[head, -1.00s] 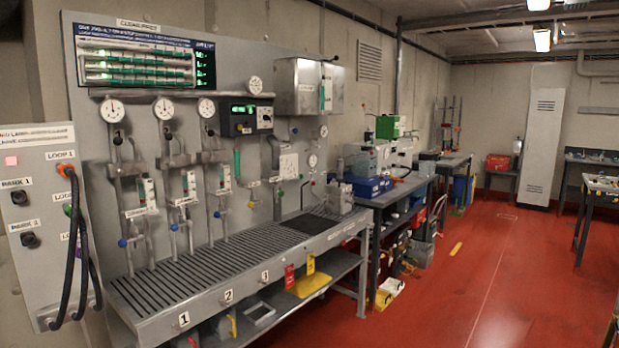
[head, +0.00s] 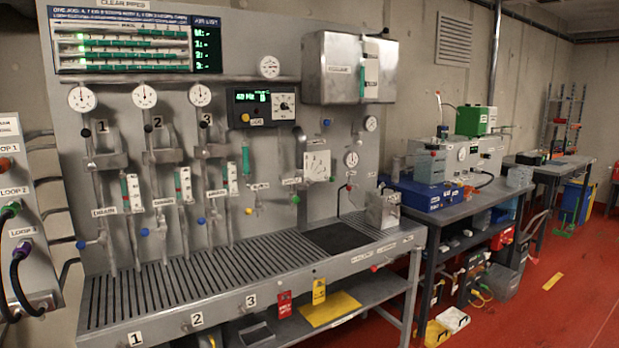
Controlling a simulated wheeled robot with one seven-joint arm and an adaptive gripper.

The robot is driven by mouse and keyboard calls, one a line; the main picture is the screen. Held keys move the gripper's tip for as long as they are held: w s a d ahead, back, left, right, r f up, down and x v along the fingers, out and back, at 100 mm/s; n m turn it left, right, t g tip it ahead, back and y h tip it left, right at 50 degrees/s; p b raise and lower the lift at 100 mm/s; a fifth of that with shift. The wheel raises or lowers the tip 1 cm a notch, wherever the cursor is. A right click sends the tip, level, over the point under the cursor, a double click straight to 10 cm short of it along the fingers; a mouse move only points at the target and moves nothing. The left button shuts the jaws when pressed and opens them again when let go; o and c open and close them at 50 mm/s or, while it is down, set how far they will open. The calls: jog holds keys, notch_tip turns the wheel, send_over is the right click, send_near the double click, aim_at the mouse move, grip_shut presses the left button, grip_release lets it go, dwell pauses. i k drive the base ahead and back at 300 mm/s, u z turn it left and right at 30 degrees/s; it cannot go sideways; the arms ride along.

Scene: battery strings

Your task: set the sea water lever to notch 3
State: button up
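No label that I can read says sea water, so I cannot tell for sure which lever it is. A white plate with markings (head: 317,165) sits on the right half of the grey wall panel (head: 225,110); it may be a notched scale, but its marks are too small to read. Green-handled (head: 246,160) and blue-knobbed (head: 81,244) valves sit on the panel's pipes. My gripper is not in view.
A slatted grey bench (head: 190,285) numbered 1 to 3 stands along the panel. A loop box (head: 25,240) with black cables is at the left edge. A dark workbench (head: 455,205) with equipment stands right of it. Red floor (head: 560,310) is open at the right.

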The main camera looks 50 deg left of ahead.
aim_at(331, 179)
jog(key=u, duration=0.65)
jog(key=i, duration=1)
jog(key=u, duration=1.6)
jog(key=i, duration=0.5)
jog(key=u, duration=0.35)
